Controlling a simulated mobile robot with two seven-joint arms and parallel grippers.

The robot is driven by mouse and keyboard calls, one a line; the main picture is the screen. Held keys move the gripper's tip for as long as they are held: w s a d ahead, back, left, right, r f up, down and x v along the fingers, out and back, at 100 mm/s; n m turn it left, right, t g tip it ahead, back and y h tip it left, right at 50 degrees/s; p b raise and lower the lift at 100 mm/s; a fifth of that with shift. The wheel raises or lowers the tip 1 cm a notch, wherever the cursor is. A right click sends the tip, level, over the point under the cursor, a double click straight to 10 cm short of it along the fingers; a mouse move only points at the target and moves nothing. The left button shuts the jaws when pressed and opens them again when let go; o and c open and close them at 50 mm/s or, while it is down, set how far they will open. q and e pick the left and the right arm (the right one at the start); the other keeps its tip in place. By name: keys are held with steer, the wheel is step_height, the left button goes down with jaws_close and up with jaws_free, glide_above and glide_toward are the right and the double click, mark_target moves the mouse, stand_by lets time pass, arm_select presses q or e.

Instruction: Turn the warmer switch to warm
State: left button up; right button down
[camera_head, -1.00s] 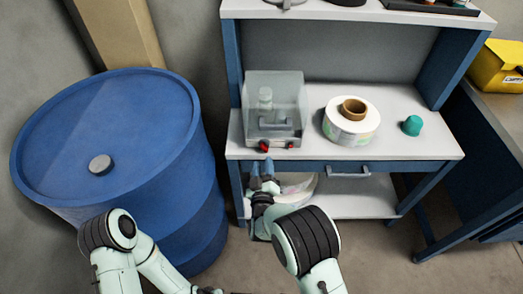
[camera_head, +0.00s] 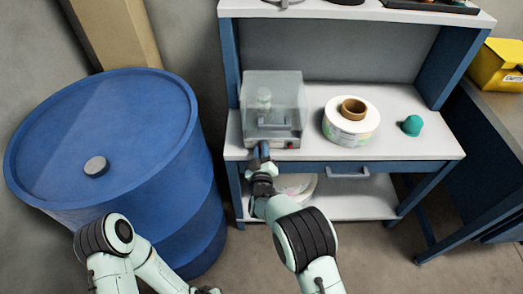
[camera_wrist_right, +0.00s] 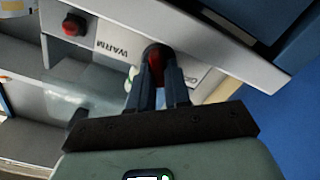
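The warmer (camera_head: 285,100) is a box with a clear cover at the left end of the bench shelf. Its red warmer switch (camera_wrist_right: 155,58) shows in the right wrist view beside the printed word WARM; which way it points is unclear. My right gripper (camera_wrist_right: 157,72) has its two dark fingers on either side of the switch, with the tips close against it and the knob filling the gap. In the head view my right gripper (camera_head: 263,150) reaches the warmer's lower front and hides the switch.
A second red knob or button (camera_wrist_right: 73,25) sits on the same front panel, also seen in the head view (camera_head: 291,144). A label reel (camera_head: 350,125) and a teal object (camera_head: 412,125) stand right of the warmer. A blue drum (camera_head: 100,140) stands left.

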arm_select(q)
steer(key=shift+f, duration=0.1)
stand_by(0.3)
steer(key=w+a+f+t+y+b, duration=0.1)
steer(key=w+a+f+t+b, duration=0.1)
steer(key=w+a+f+b, duration=0.25)
steer(key=s+f+n+g+b, duration=0.1)
steer(key=s+f+g+b, duration=0.2)
steer(key=s+f, duration=0.3)
steer(key=shift+s+d+f+b, duration=0.15)
steer(key=shift+s+f+b, duration=0.25)
steer(key=shift+s, duration=0.4)
arm_select(e)
steer(key=shift+d+r+m, duration=0.1)
steer(key=shift+d+m, duration=0.1)
steer(key=shift+m, duration=2.15)
steer(key=shift+d+r+m, duration=0.1)
steer(key=shift+d+m, duration=0.05)
steer(key=shift+m, duration=2.25)
steer(key=shift+d+r+m, duration=0.1)
steer(key=shift+d+m, duration=0.1)
steer(key=shift+m, duration=2.15)
arm_select(q)
steer(key=shift+g, duration=0.3)
arm_select(e)
steer(key=c, duration=1.1)
jaws_free()
steer(key=shift+f, duration=0.1)
steer(key=shift+c, duration=0.2)
steer(key=shift+f, duration=0.1)
